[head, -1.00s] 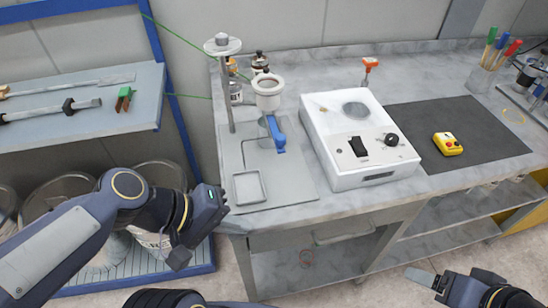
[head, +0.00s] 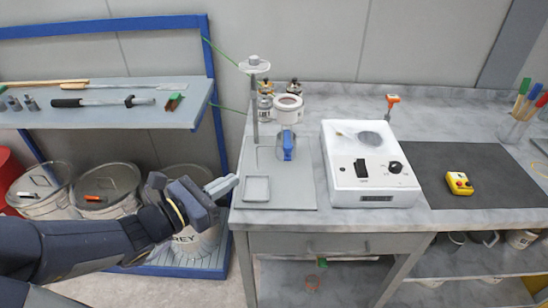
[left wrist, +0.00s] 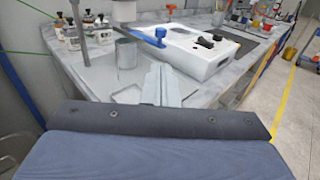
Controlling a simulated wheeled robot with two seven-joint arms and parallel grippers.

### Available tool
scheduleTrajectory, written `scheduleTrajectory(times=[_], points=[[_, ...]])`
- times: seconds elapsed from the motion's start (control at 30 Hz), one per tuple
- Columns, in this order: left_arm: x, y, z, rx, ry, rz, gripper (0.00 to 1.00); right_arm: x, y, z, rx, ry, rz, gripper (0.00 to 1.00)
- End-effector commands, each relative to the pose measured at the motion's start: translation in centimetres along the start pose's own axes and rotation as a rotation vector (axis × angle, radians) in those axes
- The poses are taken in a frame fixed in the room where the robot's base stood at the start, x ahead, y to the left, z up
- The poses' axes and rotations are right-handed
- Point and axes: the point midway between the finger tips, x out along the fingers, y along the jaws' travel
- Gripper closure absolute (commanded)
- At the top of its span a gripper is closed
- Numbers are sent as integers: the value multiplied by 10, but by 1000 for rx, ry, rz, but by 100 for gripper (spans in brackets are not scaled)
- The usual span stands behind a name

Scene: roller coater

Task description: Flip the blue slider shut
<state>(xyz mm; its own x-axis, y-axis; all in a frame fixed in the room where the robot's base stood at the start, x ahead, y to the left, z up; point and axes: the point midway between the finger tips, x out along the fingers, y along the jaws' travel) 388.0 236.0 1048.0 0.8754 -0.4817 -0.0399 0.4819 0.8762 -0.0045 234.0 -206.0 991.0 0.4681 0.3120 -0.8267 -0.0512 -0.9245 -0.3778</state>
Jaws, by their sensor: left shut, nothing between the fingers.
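The blue slider (head: 288,146) is a lever under the white cup (head: 288,110) of the stand on the grey plate. In the left wrist view the blue slider (left wrist: 150,38) sticks out sideways to the right from below the cup, its thick end near the white box. My left gripper (head: 226,186) is shut and empty at the left edge of the bench, left of the small square tray. In the left wrist view its fingers (left wrist: 168,80) are together and point toward the stand, apart from the slider. My right gripper is out of view.
A white box (head: 345,178) with a black switch and knob stands right of the plate. A metal cup (left wrist: 127,53) stands below the slider. A small square tray (head: 257,197) lies on the plate. A yellow button box (head: 459,183) is on the dark mat.

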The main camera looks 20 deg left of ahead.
Motion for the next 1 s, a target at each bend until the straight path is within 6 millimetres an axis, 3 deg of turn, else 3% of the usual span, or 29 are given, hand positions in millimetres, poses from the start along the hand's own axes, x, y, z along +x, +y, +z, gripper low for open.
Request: scheduleTrajectory(times=[0.27, 0.7, 1.0], points=[[12, -1, 0, 3, -1, -5, 100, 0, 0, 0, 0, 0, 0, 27], [101, -2, 0, 1, 0, -8, 100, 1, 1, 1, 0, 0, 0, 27], [137, -1, 0, 3, 0, -3, 100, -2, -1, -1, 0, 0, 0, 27]])
